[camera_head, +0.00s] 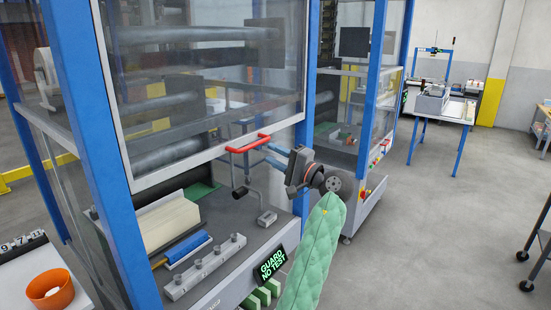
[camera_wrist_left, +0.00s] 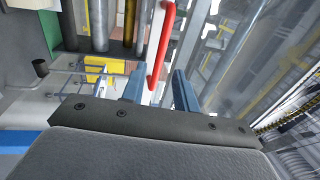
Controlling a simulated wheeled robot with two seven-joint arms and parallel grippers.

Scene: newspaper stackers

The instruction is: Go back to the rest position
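My left gripper (camera_head: 264,152), on an arm in a green quilted sleeve, is in front of the machine at the middle of the head view. Its two blue fingers are apart, and nothing is seen clamped in them. A red handle (camera_head: 248,143) on the lower edge of the clear guard panel (camera_head: 205,85) is close to the fingertips. In the left wrist view the red handle (camera_wrist_left: 161,45) shows in the gap between the fingers (camera_wrist_left: 158,78). I cannot tell whether they touch it. My right gripper is not in view.
Blue machine posts (camera_head: 90,140) stand left of the gripper. Below the panel are a cream block (camera_head: 165,222), a blue roller (camera_head: 187,247) and a lit "GUARD NO TEST" sign (camera_head: 271,263). An orange bowl (camera_head: 50,290) is at lower left. Floor (camera_head: 430,230) on the right is clear.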

